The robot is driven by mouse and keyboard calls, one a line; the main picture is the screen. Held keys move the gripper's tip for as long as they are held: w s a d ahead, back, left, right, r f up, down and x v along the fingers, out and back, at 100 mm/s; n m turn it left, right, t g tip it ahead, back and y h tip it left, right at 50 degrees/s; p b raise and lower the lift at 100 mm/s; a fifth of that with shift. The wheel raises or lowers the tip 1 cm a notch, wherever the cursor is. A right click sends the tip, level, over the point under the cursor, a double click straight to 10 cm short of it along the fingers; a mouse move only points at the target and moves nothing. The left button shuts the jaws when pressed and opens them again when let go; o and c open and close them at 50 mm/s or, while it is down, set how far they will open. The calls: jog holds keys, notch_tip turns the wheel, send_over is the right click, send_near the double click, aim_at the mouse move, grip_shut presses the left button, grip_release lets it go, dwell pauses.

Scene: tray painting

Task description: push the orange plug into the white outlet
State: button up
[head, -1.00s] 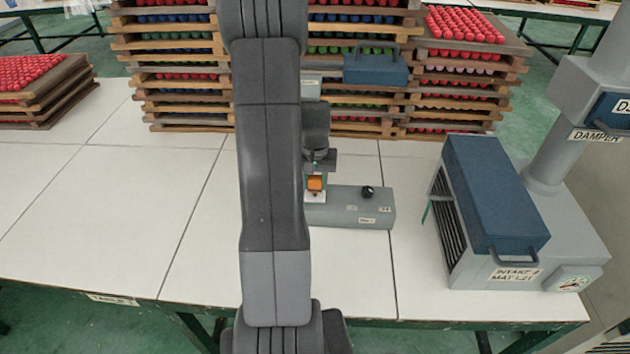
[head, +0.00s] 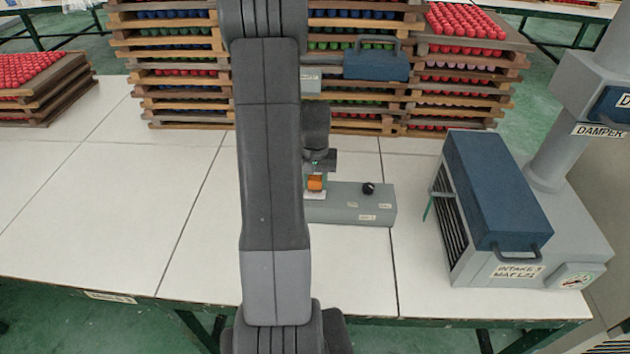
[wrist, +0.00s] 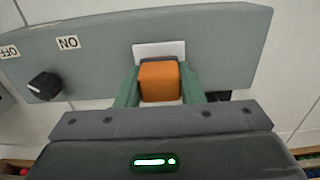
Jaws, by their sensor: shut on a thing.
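The orange plug (wrist: 159,82) is between the green fingers of my gripper (wrist: 158,92) in the wrist view. My gripper is shut on it. The plug also shows in the head view (head: 315,183), beside my arm. The white outlet (wrist: 147,50) is a plate on the grey box, showing around and behind the plug. The plug is in front of the outlet; its prongs are hidden, so I cannot tell how deep it sits. In the head view the outlet (head: 314,195) is partly covered by my arm and the plug.
The grey box (head: 350,206) carries a black knob (head: 368,188), with ON and OFF labels in the wrist view. A blue-topped intake unit (head: 495,190) stands to the right. Stacked wooden trays (head: 180,100) of coloured pieces stand behind. The white table (head: 90,220) is clear at left.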

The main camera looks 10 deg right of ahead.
jog(key=shift+f, duration=0.35)
dwell(0.4)
jog(key=o, duration=1.5)
jog(key=shift+r, duration=0.1)
jog(key=shift+r+p, duration=1.7)
jog(key=shift+r, duration=1.25)
notch_tip(320, 180, up, 14)
jog(key=shift+f+b, duration=0.15)
jog(key=shift+b, duration=0.5)
